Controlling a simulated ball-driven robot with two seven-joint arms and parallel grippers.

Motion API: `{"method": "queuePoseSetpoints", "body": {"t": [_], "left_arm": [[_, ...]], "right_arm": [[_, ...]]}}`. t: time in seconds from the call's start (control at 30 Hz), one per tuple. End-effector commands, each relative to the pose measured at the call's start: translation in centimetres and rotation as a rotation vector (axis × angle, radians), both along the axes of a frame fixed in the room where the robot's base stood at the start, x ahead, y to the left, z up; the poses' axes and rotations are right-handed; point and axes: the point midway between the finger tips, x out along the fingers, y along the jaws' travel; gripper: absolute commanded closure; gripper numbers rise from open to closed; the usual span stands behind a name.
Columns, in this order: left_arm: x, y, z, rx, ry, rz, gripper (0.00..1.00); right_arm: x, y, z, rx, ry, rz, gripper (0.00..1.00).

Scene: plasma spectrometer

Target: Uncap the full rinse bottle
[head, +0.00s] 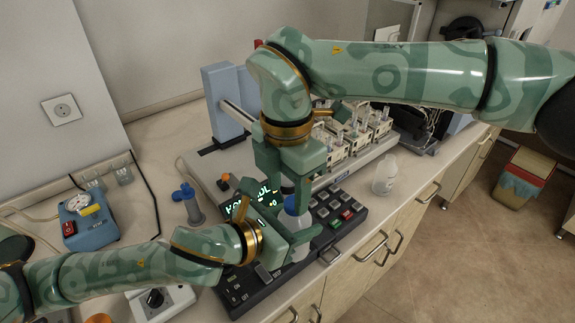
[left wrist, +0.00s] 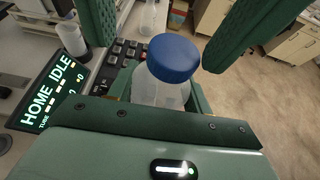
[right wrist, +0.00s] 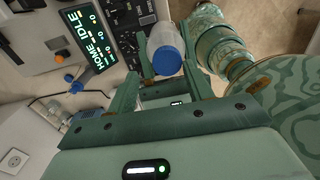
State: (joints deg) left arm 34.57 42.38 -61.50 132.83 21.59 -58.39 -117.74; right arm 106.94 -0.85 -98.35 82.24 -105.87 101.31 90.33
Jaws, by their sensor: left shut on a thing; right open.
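The rinse bottle is translucent with a blue cap (head: 297,205). In the left wrist view its clear body (left wrist: 158,92) stands upright under the cap (left wrist: 172,58). My left gripper (head: 298,238) is shut on the body, below the cap. My right gripper (head: 288,188) is open and points down from above, with its fingers on either side of the cap. In the right wrist view the cap (right wrist: 167,61) lies between the open fingers, and I cannot tell whether either touches it. The cap is on the bottle. In the head view the grippers hide part of the bottle.
A control panel (head: 262,272) with keys and a lit display lies behind and beneath the grippers. An uncapped clear bottle (head: 384,175) stands on the counter to the right. A grey blue-topped vessel (head: 190,207) and a blue device (head: 86,222) stand left. The counter's front edge is close.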

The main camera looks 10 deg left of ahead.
Motion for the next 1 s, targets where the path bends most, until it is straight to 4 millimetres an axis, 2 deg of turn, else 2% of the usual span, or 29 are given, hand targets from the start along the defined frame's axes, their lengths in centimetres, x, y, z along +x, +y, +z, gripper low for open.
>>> {"method": "queuePoseSetpoints", "body": {"t": [0.13,0.4,0.57,0.8,1.0], "left_arm": [[0.01,-0.04,0.16,-0.003,-0.003,-0.001,1.00],[0.02,-0.07,0.31,-0.005,-0.006,-0.002,1.00],[-0.10,-0.15,0.17,-0.004,-0.002,-0.005,1.00],[-0.43,-0.42,0.05,-0.007,0.004,-0.014,1.00],[-0.53,-0.51,0.02,-0.009,0.006,-0.017,1.00]], "right_arm": [[0.00,-0.01,-1.04,0.001,-0.001,0.002,0.49],[0.00,-0.02,-1.22,0.001,0.001,0.002,0.50],[0.08,0.05,-1.09,0.004,-0.003,0.002,0.95],[0.24,0.14,-0.87,0.009,-0.011,0.041,0.96],[0.09,-0.07,-0.74,0.009,-0.010,0.405,0.96]]}}
